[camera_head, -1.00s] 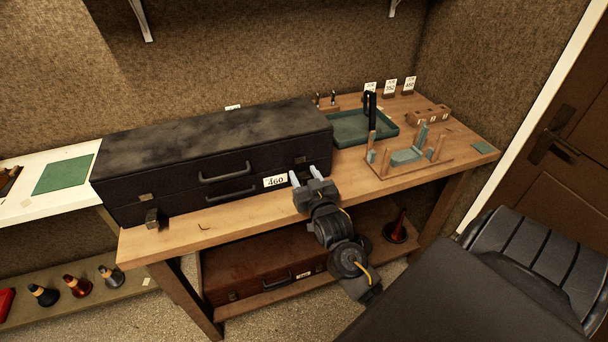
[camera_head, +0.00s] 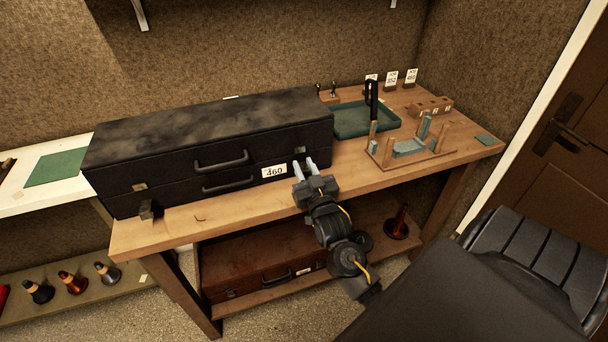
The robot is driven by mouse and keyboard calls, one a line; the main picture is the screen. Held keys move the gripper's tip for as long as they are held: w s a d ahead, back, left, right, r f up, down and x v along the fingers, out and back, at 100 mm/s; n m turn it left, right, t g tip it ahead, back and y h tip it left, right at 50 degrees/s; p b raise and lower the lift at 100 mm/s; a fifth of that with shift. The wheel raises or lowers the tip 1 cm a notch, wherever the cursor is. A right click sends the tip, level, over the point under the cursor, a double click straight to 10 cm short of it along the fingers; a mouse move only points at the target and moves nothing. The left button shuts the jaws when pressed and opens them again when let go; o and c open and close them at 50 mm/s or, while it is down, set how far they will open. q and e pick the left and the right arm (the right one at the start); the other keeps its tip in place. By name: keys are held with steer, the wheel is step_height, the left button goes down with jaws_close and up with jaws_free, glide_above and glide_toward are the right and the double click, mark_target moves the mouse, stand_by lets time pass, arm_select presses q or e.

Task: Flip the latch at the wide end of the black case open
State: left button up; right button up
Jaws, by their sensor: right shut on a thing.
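The black case (camera_head: 210,136) lies closed on the workbench, with a handle on its front and a tag reading 460 (camera_head: 274,170). A small pale latch (camera_head: 300,150) shows on the front near the right end, and another latch (camera_head: 139,187) near the left end. My right gripper (camera_head: 304,165) is at the right end of the front face, its pale fingertips close together just below the right latch. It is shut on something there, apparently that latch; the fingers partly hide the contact. My left gripper is out of view.
A green tray (camera_head: 350,126) and a wooden stand with green pads (camera_head: 408,150) are right of the case on the workbench (camera_head: 240,208). A small dark block (camera_head: 148,210) sits at the case's front left. A brown case (camera_head: 240,282) lies on the shelf below.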

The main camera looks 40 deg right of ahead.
steer(key=shift+f, duration=0.25)
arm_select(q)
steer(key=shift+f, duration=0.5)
arm_select(e)
steer(key=shift+r, duration=0.2)
steer(key=o, duration=1)
arm_select(q)
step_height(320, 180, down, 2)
steer(key=b, duration=0.2)
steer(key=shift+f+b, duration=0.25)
steer(key=shift+b, duration=0.1)
arm_select(e)
steer(key=v, duration=1)
steer(key=shift+s+a+f, duration=0.15)
steer(key=shift+s+f, duration=0.15)
